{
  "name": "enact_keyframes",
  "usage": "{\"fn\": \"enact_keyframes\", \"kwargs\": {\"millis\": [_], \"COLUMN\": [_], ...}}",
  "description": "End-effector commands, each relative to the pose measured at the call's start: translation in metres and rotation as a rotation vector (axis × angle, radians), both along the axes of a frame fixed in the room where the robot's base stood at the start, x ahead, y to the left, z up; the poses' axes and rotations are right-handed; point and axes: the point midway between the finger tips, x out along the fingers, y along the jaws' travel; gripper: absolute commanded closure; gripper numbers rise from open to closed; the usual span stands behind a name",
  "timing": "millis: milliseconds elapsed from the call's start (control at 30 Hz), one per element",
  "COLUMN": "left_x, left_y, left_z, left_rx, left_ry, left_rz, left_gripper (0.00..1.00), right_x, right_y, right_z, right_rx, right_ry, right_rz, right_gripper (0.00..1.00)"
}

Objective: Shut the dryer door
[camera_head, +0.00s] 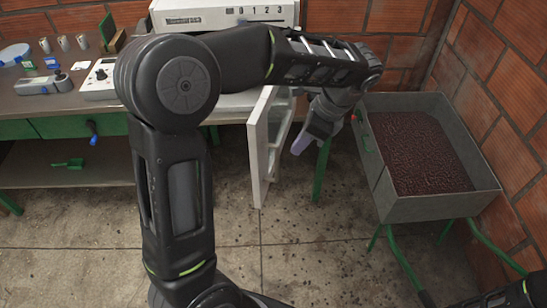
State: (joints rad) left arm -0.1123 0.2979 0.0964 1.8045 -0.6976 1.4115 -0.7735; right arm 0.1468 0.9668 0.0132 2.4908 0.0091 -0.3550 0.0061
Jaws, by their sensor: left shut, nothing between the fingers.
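The dryer (222,16) is a white box at the back of the bench, with the digits 0 to 3 on its front. Its white-framed door (257,150) stands open and juts toward me below the bench edge. My left arm crosses in front of the dryer and hides much of its front. My left gripper (301,147) is shut and empty, pointing down just right of the door. I cannot tell whether it touches the door. My right gripper is out of view; only dark parts of my arm show at the lower right.
A grey metal bin (433,205) of dark red beans stands on green legs at the right, near the brick walls. The bench (50,105) holds cups, a small scale and tools at the left. The concrete floor (300,235) in front is open.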

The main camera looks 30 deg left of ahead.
Motion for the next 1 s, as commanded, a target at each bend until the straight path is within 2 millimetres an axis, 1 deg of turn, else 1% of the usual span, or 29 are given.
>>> {"fn": "enact_keyframes", "kwargs": {"millis": [167, 233, 467, 500, 567, 700, 800, 900, 1000], "left_x": [-0.001, -0.002, -0.007, -0.008, -0.010, -0.013, -0.018, -0.021, -0.024], "left_y": [0.003, 0.006, 0.019, 0.022, 0.027, 0.036, 0.053, 0.064, 0.070], "left_z": [-0.013, -0.021, -0.059, -0.060, -0.071, -0.094, -0.090, -0.091, -0.092], "left_rx": [0.000, 0.000, -0.001, 0.000, 0.001, -0.001, 0.000, 0.000, 0.000], "left_ry": [0.001, 0.001, 0.001, 0.004, 0.004, 0.005, 0.000, 0.000, 0.000], "left_rz": [0.002, 0.002, 0.005, 0.004, 0.004, 0.001, 0.004, 0.003, 0.002], "left_gripper": [1.00, 1.00, 1.00, 1.00, 1.00, 1.00, 1.00, 1.00, 1.00], "right_x": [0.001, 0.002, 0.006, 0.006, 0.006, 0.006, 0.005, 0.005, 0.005], "right_y": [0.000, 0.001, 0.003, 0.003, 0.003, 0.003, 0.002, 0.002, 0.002], "right_z": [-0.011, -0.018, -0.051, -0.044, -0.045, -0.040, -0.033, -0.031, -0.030], "right_rx": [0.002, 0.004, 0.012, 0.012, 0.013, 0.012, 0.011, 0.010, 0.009], "right_ry": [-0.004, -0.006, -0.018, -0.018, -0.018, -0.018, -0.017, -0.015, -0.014], "right_rz": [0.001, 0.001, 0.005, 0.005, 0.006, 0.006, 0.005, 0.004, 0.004], "right_gripper": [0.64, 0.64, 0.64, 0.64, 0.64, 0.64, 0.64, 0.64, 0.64]}}
